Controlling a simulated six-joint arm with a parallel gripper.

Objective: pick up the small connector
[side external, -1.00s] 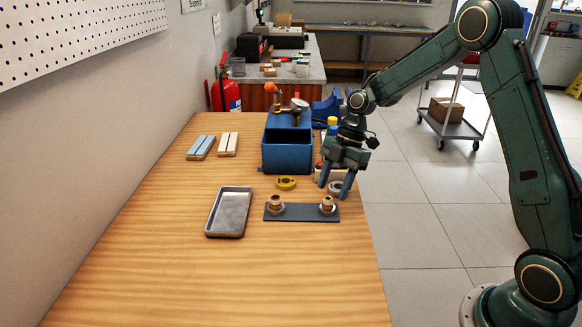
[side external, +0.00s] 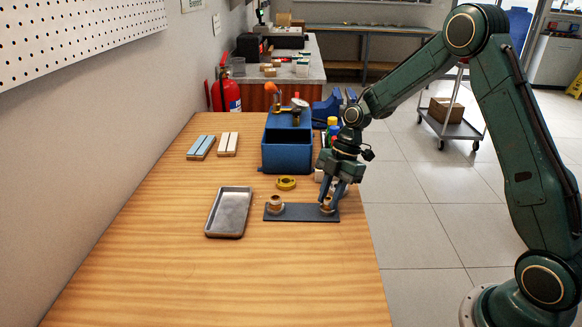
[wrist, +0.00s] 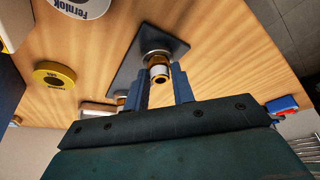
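Two brass connectors stand on a dark flat plate (side external: 300,213) on the wooden bench, a left one (side external: 276,203) and a right one (side external: 326,205). Which is smaller is hard to tell. My gripper (side external: 331,196) is low over the right connector, fingers pointing down. In the wrist view, a brass connector (wrist: 159,74) with a pale ring shows between my two spread fingers (wrist: 161,80). Slim gaps seem to remain on both sides, and contact is unclear. Another brass piece (wrist: 121,100) is partly hidden beside the left finger.
A grey metal tray (side external: 229,212) lies left of the plate. A yellow tape roll (side external: 286,183) and a blue open box (side external: 287,150) are behind it. A white roll (wrist: 83,6) shows in the wrist view. The front of the bench is clear.

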